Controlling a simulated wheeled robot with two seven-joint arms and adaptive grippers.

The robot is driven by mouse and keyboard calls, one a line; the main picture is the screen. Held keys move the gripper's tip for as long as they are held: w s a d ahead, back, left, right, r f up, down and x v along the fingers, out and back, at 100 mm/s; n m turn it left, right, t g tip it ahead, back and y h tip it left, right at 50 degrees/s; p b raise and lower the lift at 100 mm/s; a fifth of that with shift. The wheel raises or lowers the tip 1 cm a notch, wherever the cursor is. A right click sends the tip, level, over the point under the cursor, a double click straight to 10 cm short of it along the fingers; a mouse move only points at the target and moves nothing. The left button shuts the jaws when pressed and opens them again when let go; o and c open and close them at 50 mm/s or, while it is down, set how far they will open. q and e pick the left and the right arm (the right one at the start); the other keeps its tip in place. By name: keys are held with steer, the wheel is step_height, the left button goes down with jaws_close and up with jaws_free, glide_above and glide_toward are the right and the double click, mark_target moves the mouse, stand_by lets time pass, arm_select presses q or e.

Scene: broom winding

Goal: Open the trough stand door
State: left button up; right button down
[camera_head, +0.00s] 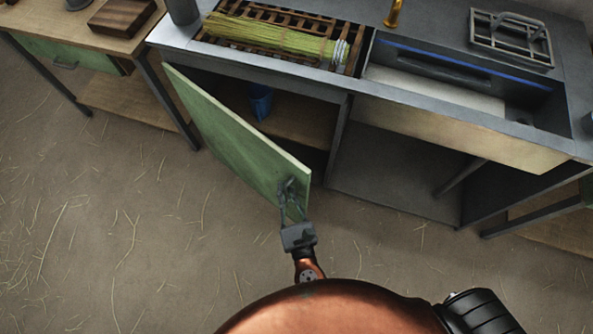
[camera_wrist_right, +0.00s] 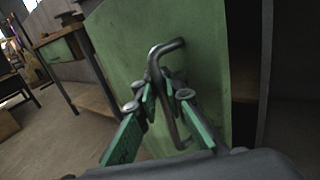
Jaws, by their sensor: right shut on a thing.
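The green trough stand door (camera_head: 235,135) is swung partly open, hinged at its left edge, with its free right edge out from the stand. My right gripper (camera_head: 290,200) is at the door's lower right edge. In the right wrist view, the door (camera_wrist_right: 205,45) fills the middle, and its bent metal handle (camera_wrist_right: 168,47) runs between the fingers of my right gripper (camera_wrist_right: 168,98). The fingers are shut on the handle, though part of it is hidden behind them. My left gripper is not in view.
The trough stand (camera_head: 300,85) has an open interior with a blue cup (camera_head: 260,101) on its wooden shelf (camera_head: 290,125). A straw bundle (camera_head: 270,38) lies on the slatted rack on top. A workbench (camera_head: 90,35) stands at left. The straw-strewn floor (camera_head: 110,220) is clear.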

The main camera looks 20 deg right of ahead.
steer(key=shift+s+a+f, duration=0.1)
steer(key=shift+s+a, duration=0.4)
steer(key=shift+a, duration=0.25)
steer(key=c, duration=2.3)
jaws_free()
steer(key=shift+d, duration=0.1)
steer(key=shift+c, duration=0.2)
steer(key=s+a, duration=0.1)
steer(key=s, duration=1.1)
steer(key=shift+o, duration=0.4)
